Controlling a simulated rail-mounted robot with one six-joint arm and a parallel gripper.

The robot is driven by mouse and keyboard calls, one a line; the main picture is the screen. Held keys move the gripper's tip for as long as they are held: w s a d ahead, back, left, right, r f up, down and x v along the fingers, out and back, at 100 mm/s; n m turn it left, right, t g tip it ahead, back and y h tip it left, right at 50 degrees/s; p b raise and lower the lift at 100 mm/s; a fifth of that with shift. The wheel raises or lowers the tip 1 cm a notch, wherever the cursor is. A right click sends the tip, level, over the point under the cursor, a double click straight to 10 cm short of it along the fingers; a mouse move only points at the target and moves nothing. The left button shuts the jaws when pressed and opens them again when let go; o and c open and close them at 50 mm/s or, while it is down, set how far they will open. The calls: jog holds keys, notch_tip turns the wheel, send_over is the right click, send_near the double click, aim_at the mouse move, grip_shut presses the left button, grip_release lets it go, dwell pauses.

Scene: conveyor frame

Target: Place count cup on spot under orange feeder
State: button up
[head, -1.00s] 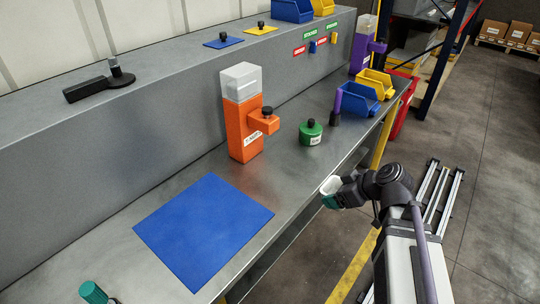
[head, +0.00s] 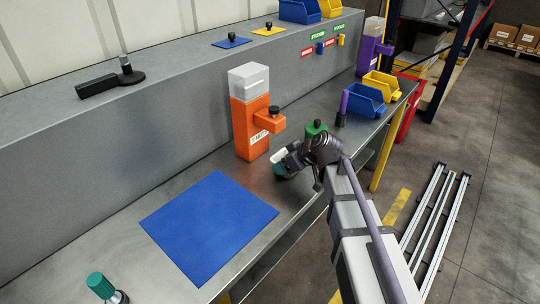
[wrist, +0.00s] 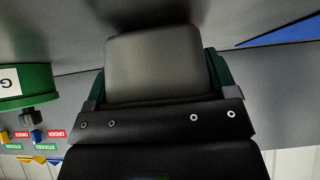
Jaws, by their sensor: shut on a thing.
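The orange feeder (head: 250,125) stands upright on the grey bench, with a clear top and an orange spout (head: 269,122) sticking out to the right. My gripper (head: 281,170) is over the bench, below and slightly right of the spout in the head view. It is shut on the count cup (head: 274,168), a pale cup mostly hidden by the gripper. In the wrist view the cup (wrist: 160,65) looks grey and fills the space between the green fingers. I see no marking on the spot under the spout, and I cannot tell whether the cup touches the bench.
A green container (head: 316,129) with a black knob stands just behind my gripper, partly hidden; it also shows in the wrist view (wrist: 22,85). A blue mat (head: 208,228) lies in front. Blue (head: 364,99) and yellow (head: 383,84) bins and a purple feeder (head: 369,55) stand farther back.

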jog(key=w+a, duration=0.1)
jog(key=a, duration=0.1)
jog(key=w+a, duration=0.2)
jog(key=shift+w+a, duration=0.2)
jog(key=shift+w, duration=0.1)
jog(key=shift+s+f+b, duration=0.15)
jog(key=shift+f+b, duration=0.15)
jog(key=o, duration=0.9)
jog(key=p+v, duration=0.9)
jog(key=v, duration=0.4)
jog(key=s+d+f+m+h, duration=0.1)
jog(key=s, duration=0.1)
jog(key=s+d+f+m+g, duration=0.1)
jog(key=s, duration=0.1)
jog(key=s+d+f+m+g+h, duration=0.1)
jog(key=s+d, duration=0.1)
jog(key=shift+s+f+h, duration=0.1)
jog(key=shift+s+h, duration=0.2)
jog(key=s+d+f+m+g+h, duration=0.1)
jog(key=s+d+m+g+h, duration=0.2)
jog(key=s+d+m, duration=0.4)
jog(key=s+d+h, duration=0.1)
jog(key=s+d, duration=0.1)
jog(key=s, duration=0.2)
jog(key=shift+f+h, duration=0.3)
jog(key=shift+f, duration=0.1)
